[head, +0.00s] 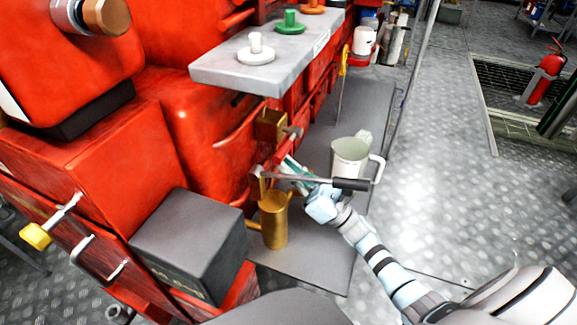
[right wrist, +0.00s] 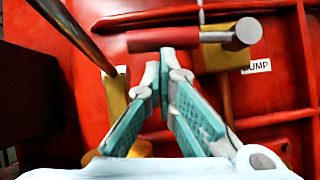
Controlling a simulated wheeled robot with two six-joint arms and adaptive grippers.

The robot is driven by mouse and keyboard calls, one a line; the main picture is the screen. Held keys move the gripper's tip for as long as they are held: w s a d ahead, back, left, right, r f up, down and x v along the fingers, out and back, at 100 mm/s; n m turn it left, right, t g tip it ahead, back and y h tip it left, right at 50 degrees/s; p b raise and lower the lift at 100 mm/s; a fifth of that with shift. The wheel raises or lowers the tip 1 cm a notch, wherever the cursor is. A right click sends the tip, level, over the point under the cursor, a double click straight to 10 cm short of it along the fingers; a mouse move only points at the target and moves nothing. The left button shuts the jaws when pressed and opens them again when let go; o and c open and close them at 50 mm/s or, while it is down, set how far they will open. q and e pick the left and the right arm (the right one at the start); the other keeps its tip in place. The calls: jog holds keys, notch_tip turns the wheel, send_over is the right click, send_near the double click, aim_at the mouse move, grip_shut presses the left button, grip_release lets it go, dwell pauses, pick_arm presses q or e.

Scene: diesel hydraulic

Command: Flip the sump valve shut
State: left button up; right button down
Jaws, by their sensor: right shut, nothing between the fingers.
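The sump valve shows in the right wrist view as a brass body (right wrist: 222,60) with a steel stem and a red-gripped lever (right wrist: 163,39) lying level toward the left. A partly covered white label reading "UMP" is beside it. In the head view the brass valve block (head: 270,125) sits on the red engine's side. My right gripper (head: 289,166) has teal finger pads and is below the block. In the right wrist view its shut, empty fingertips (right wrist: 164,62) are just under the red lever; contact cannot be told. My left gripper is not in view.
A brass hand pump (head: 273,220) stands below, its long lever with black grip (head: 350,184) crossing near my right wrist. A cream jug (head: 350,158) stands behind it. A grey shelf (head: 225,75) with knobs overhangs above. Open floor lies right.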

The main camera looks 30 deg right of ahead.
pick_arm(q)
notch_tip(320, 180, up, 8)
jog(key=p, duration=0.8)
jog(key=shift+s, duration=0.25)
pick_arm(e)
jog(key=shift+s+a+r+m+t+h, duration=0.1)
jog(key=shift+r+m+t+h, duration=0.2)
jog(key=shift+r+m+h, duration=0.8)
jog(key=shift+s+a+r+m+t+h, duration=0.1)
jog(key=shift+r+m+t+h, duration=0.2)
jog(key=shift+m+h, duration=0.95)
jog(key=shift+s+a+r+m+t+h, duration=0.1)
jog(key=shift+r+m+t+h, duration=0.35)
jog(key=shift+m, duration=1.4)
